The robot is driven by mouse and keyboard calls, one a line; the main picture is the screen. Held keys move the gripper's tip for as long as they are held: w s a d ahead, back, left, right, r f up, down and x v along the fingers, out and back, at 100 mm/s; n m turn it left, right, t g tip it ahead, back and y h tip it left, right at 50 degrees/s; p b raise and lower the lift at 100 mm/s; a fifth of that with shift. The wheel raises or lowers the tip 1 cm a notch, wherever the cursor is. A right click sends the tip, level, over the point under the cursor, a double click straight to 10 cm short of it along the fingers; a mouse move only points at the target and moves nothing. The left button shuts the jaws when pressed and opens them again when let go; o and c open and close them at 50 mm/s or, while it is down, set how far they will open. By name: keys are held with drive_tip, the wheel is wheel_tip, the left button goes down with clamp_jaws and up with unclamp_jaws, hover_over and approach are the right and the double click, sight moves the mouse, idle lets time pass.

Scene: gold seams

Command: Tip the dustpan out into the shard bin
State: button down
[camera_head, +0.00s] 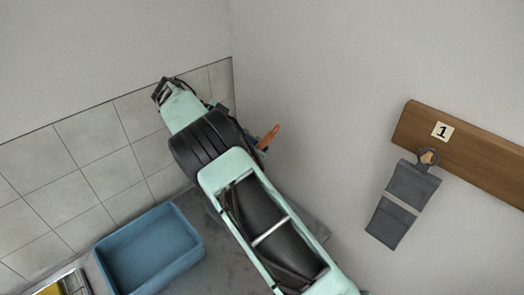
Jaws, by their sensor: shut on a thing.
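A blue open-topped bin (190,262) stands on the grey surface at lower left, below my arm; its visible inside looks empty. My mint-green and black arm reaches up and left across the middle of the view. An orange-brown handle-like piece (268,137) sticks out to the right from behind my wrist. My gripper (249,138) is mostly hidden by the arm, with only dark parts showing beside that piece, and it is shut on it. No dustpan can be made out for certain; a pan behind the arm would be hidden.
A wooden rail (475,150) with a "1" label is on the right wall. A flat grey item (402,205) hangs from its peg. A tray with something yellow (72,284) is at the lower left edge. A tiled wall (95,150) lies behind the bin.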

drive_tip(key=shift+a+r, duration=0.15)
drive_tip(key=shift+r, duration=0.05)
idle(0.3)
drive_tip(key=shift+r, duration=0.3)
drive_tip(key=shift+f+b, duration=0.5)
drive_tip(key=shift+b, duration=0.2)
drive_tip(key=shift+r, duration=0.1)
drive_tip(key=shift+r, duration=0.4)
drive_tip(key=shift+f, duration=0.1)
